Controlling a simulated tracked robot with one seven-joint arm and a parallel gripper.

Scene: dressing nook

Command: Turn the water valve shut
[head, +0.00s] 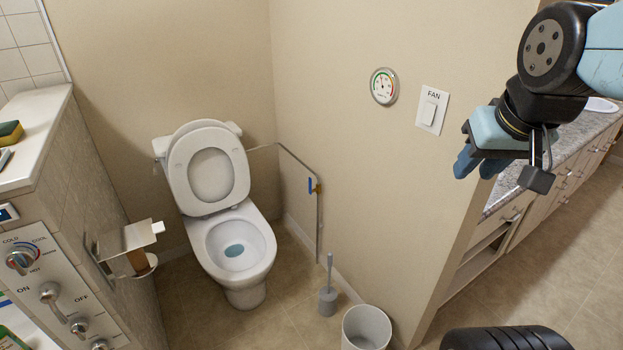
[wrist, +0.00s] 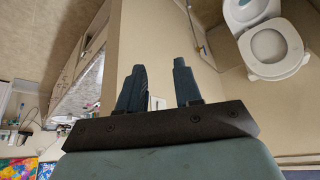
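A small valve with a blue handle (head: 310,185) and a brass-coloured body sits on a thin pipe (head: 319,225) along the right wall, beside the toilet. The handle looks upright, roughly in line with the downward pipe. My gripper (head: 476,162) is at the upper right of the head view, in front of the wall end and well away from the valve. In the wrist view my gripper (wrist: 159,75) has its two fingers apart with nothing held between them.
The toilet (head: 237,245) has its lid up. A toilet brush (head: 328,290) and a waste bin (head: 367,328) stand on the floor below the valve. A dial (head: 384,86) and a fan switch (head: 432,109) are on the wall. A control panel (head: 55,285) is at left.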

